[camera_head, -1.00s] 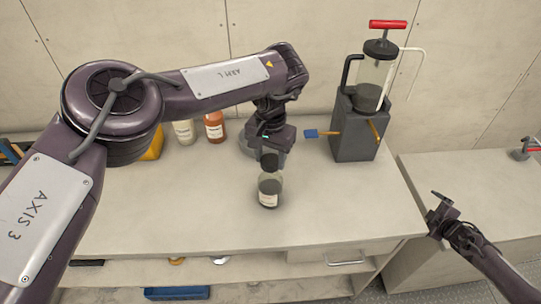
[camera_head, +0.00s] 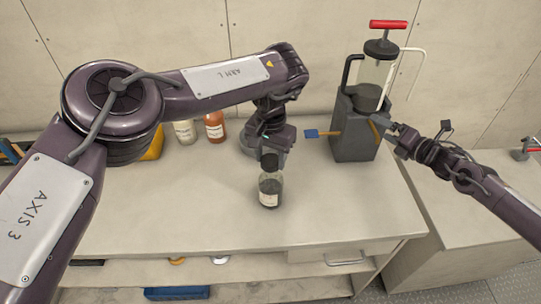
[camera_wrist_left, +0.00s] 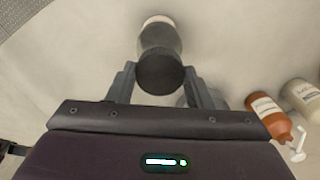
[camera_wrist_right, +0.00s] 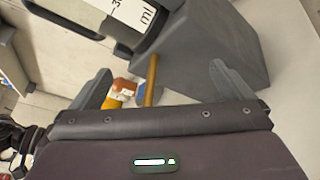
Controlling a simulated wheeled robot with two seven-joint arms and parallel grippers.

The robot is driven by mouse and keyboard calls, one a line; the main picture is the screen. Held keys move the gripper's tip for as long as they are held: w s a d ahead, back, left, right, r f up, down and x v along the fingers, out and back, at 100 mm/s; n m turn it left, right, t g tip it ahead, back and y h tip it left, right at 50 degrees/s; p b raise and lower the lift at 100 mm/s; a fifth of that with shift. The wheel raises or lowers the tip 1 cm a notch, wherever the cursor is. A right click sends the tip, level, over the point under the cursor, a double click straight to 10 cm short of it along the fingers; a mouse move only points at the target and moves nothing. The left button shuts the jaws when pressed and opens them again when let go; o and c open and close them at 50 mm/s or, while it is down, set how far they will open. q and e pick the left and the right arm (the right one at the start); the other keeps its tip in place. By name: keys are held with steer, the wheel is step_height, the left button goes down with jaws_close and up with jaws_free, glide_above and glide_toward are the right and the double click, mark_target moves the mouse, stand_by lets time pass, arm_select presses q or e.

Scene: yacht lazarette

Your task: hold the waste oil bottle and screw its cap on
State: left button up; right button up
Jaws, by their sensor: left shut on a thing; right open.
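The waste oil bottle (camera_head: 270,192) stands on the bench, dark with a pale label. Its black cap (camera_head: 269,161) is at the bottle's top; whether it is seated on the neck or just above, I cannot tell. My left gripper (camera_head: 272,150) is over the bottle and shut on the cap. In the left wrist view the cap (camera_wrist_left: 160,72) is between the fingers, with the bottle (camera_wrist_left: 160,30) beyond it. My right gripper (camera_head: 391,128) is open and empty, close to the right side of the grey box, away from the bottle.
The grey box (camera_head: 350,140) carries a clear pump container (camera_head: 370,75) with a red handle. A blue-ended tool (camera_head: 311,133) with an orange handle juts left from it. A red bottle (camera_head: 214,127) and a white bottle (camera_head: 185,131) stand behind. The bench front is clear.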

steer(key=s+a+f+n+g+y, duration=0.1)
steer(key=s+a+f+n, duration=0.1)
steer(key=a+f+n, duration=0.3)
steer(key=s+a+f+n+g+y, duration=0.1)
steer(key=s+a+f+n+g, duration=0.1)
steer(key=a, duration=0.4)
steer(key=n+g+y, duration=0.3)
steer(key=n, duration=0.6)
glide_toward(274, 195)
steer(key=w+f, duration=0.1)
steer(key=f, duration=0.1)
steer(key=w+f, duration=0.1)
steer(key=f, duration=0.1)
steer(key=shift+w, duration=0.4)
steer(key=shift+x, duration=4.95)
steer(key=shift+w+d+f, duration=0.1)
steer(key=shift+d+f, duration=0.05)
steer(key=shift+c, duration=0.3)
steer(key=c, duration=1.1)
